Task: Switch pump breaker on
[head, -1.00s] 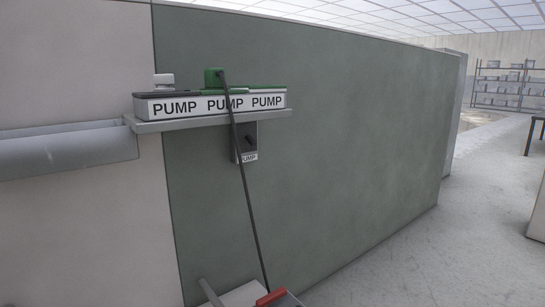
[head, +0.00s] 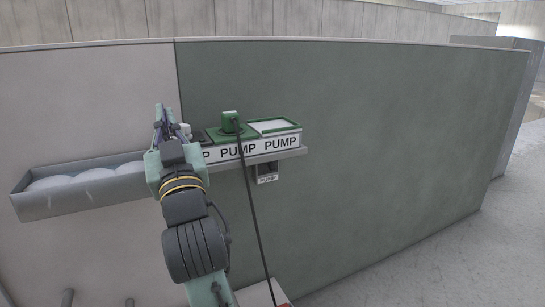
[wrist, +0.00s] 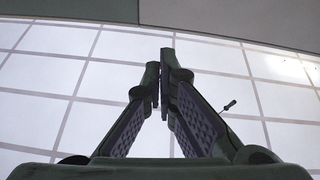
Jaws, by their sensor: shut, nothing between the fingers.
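The pump breaker looks to be the small grey box (head: 267,172) labelled PUMP under the right part of a wall shelf in the head view. Its dark switch is small and partly shaded, so I cannot tell its position. My gripper (head: 165,115) points up in front of the wall, left of that box and apart from it. It covers the left end of the PUMP-labelled row on the shelf. In the wrist view my gripper (wrist: 160,75) is shut and empty, with the ceiling behind it. The breaker does not show there.
The shelf (head: 290,154) carries a PUMP-labelled row with a green block (head: 230,121). A dark cable (head: 254,215) hangs from the block, passing just left of the grey box. A grey trough (head: 80,198) with white rounded things is left. Open floor lies right.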

